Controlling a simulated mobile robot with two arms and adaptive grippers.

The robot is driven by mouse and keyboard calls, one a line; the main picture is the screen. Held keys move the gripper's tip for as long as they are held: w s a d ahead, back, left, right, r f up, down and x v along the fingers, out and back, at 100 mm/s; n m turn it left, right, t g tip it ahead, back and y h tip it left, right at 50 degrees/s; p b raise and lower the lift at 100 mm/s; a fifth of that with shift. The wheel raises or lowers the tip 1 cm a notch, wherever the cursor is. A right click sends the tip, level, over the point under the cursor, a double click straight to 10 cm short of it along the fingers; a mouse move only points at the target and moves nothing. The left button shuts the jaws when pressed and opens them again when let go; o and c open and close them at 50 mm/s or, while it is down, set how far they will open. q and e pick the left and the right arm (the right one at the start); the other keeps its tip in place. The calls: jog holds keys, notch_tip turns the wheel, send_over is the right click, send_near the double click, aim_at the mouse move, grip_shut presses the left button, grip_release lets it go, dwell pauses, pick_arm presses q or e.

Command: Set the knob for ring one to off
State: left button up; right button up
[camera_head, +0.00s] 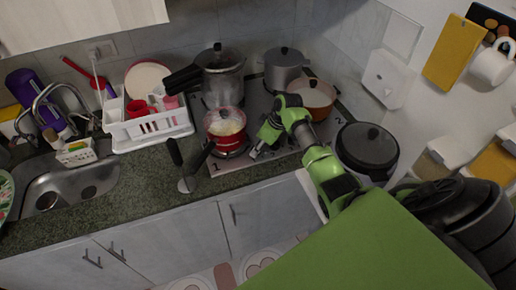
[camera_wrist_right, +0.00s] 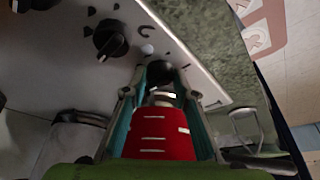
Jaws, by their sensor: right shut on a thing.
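The steel hob (camera_head: 222,167) lies in the grey-green counter in the head view, with a printed "1" near its front left. My right gripper (camera_head: 256,151) reaches down to its front edge. In the right wrist view, the right gripper (camera_wrist_right: 160,82) is shut on a dark knob (camera_wrist_right: 159,71), partly hidden between the fingertips. Another black knob (camera_wrist_right: 110,39) stands free beside it on the steel panel (camera_wrist_right: 60,55). I cannot clearly read the held knob's setting or which ring it serves. My left gripper is not in view.
A red pot (camera_head: 228,142) stands close left of the right gripper. A pressure cooker (camera_head: 219,78), a grey pot (camera_head: 284,68) and an orange-rimmed pot (camera_head: 313,96) stand behind. A black-lidded pot (camera_head: 367,146) is right of my arm. A white dish rack (camera_head: 148,128) stands left.

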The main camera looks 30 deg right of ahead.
dwell(0.3)
jog(key=o, duration=1.1)
jog(key=v, duration=1.2)
jog(key=shift+d, duration=0.15)
